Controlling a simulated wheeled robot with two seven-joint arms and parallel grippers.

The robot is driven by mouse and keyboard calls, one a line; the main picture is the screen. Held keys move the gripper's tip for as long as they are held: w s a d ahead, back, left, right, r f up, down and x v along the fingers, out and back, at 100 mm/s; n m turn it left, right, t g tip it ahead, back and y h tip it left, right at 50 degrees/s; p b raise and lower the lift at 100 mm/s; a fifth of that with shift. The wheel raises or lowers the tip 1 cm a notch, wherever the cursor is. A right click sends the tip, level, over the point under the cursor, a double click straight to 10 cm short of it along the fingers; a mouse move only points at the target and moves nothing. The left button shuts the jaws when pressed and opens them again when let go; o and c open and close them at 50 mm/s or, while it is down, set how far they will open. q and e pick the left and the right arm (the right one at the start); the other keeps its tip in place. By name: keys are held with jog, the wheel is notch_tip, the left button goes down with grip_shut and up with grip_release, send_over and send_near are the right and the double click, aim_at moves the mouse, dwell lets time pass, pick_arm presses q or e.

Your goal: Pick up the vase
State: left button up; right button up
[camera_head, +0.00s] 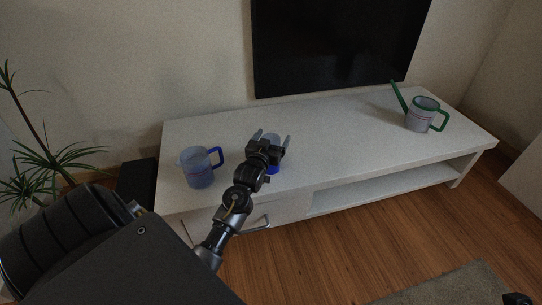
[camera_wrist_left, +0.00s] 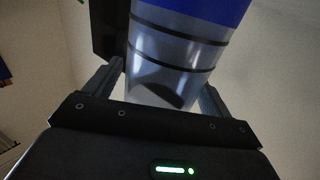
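The vase (camera_head: 274,170) stands on the white low cabinet, a clear, greyish body with a blue part. In the head view my left gripper and wrist cover much of it. In the left wrist view the vase (camera_wrist_left: 172,60) fills the space ahead, with dark rings and a blue band at the top. My left gripper (camera_head: 272,137) is open, its two fingers spread apart with the vase between or just beyond them. I cannot tell whether either finger touches it. A dark piece at the bottom right corner (camera_head: 517,299) may be my right gripper; its fingers cannot be made out.
A clear pitcher with a blue handle (camera_head: 199,168) stands on the cabinet (camera_head: 345,135) left of my left gripper. A watering can with green trim (camera_head: 421,115) stands at the right end. A black television (camera_head: 335,45) is behind. The cabinet top between is clear.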

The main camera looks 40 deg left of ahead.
pick_arm(q)
jog(key=c, duration=1.4)
jog(key=shift+c, duration=1.1)
jog(key=shift+r, duration=0.1)
